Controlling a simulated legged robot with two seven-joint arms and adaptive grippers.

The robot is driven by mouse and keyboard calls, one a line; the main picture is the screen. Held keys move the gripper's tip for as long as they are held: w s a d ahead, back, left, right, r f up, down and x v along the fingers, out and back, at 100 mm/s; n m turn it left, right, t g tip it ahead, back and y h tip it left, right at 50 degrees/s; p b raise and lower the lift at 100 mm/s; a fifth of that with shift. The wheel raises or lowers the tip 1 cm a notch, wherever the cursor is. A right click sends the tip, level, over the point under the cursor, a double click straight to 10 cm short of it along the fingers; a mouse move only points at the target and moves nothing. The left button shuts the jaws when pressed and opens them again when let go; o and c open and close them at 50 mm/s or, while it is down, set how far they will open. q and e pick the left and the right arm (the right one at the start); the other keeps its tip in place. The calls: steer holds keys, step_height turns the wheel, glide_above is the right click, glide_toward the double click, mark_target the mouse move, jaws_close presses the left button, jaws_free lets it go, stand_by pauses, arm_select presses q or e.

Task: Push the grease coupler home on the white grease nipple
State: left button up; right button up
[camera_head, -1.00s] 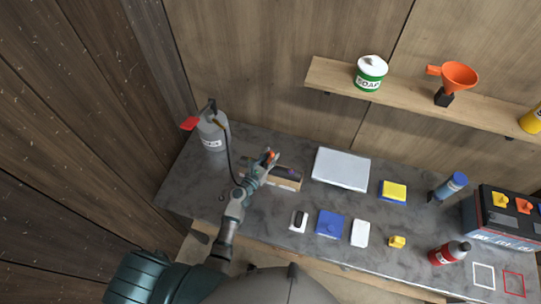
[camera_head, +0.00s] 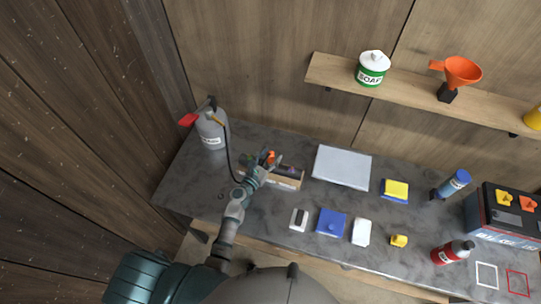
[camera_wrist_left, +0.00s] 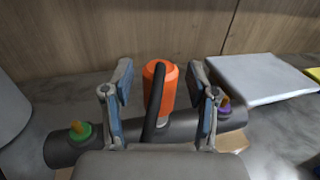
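The orange grease coupler (camera_wrist_left: 172,90) stands roughly upright on a dark round bar (camera_wrist_left: 62,150); it also shows in the head view (camera_head: 270,157). Its black hose passes in front of it in the wrist view. A pale bit at its foot (camera_wrist_left: 187,117) may be the white nipple, mostly hidden; I cannot tell how deep the coupler sits. A green-ringed nipple (camera_wrist_left: 79,131) and a purple-ringed one (camera_wrist_left: 224,103) stand on the bar either side. My left gripper (camera_head: 268,160) is open, its fingers apart on both sides of the coupler, with gaps. My right gripper is not in view.
The bar rests on a wooden cradle (camera_head: 287,183) on the grey bench. A grey grease container (camera_head: 211,130) with the hose stands at left. A pale flat panel (camera_head: 342,167) lies right of the cradle. Small boxes lie in front; a shelf (camera_head: 420,89) hangs behind.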

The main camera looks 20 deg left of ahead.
arm_select(q)
steer(key=shift+s, duration=0.1)
steer(key=v, duration=1.1)
steer(key=shift+s+a, duration=0.2)
steer(key=shift+s, duration=0.15)
